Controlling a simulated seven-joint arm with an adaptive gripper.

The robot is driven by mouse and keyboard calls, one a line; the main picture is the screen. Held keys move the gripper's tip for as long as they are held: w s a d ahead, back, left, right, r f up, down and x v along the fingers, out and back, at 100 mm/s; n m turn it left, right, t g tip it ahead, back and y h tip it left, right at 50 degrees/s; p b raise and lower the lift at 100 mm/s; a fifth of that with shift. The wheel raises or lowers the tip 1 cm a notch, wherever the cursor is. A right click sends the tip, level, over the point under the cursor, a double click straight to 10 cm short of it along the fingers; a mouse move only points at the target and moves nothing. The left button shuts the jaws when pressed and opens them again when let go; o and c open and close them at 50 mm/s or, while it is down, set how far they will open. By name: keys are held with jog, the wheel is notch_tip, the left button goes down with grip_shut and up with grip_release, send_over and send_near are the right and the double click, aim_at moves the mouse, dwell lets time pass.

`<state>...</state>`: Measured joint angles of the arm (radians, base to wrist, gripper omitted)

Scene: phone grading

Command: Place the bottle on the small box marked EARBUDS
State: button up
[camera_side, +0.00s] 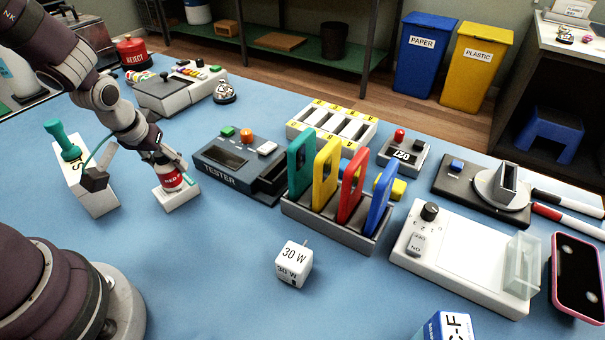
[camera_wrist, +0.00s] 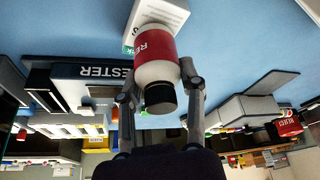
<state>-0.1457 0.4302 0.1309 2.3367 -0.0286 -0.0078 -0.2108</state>
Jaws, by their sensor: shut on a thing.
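The bottle (camera_side: 168,174) is white with a red label; its black cap shows in the wrist view (camera_wrist: 160,97). My gripper (camera_side: 166,164) is shut around the bottle, with one finger on each side of it in the wrist view (camera_wrist: 160,84). The bottle is upright over a small white box (camera_side: 178,197), and its base appears to meet the top of the box. I cannot tell whether it rests there or hangs just above. The box also shows beyond the bottle in the wrist view (camera_wrist: 172,12); its marking is not readable.
A white block (camera_side: 92,195) with a green-handled stamp (camera_side: 65,142) stands to the left. The dark TESTER unit (camera_side: 240,165) is to the right. A rack (camera_side: 335,228) of coloured phones and a 30 W cube (camera_side: 293,264) lie farther right.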

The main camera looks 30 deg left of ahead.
jog(key=shift+f, duration=0.15)
jog(key=o, duration=1.1)
jog(key=s+d+r+m, duration=0.1)
jog(key=s+d+r, duration=0.1)
jog(key=r, duration=0.3)
jog(key=s+d+r+m+t+h, duration=0.1)
jog(key=s+d+r+m, duration=0.1)
jog(key=r, duration=0.3)
jog(key=s+d+r+m+h, duration=0.1)
jog(key=s+d+r+m, duration=0.1)
jog(key=s+d+r, duration=0.2)
jog(key=shift+s+d+r+t, duration=0.15)
jog(key=shift+r+t, duration=0.15)
jog(key=shift+r, duration=0.55)
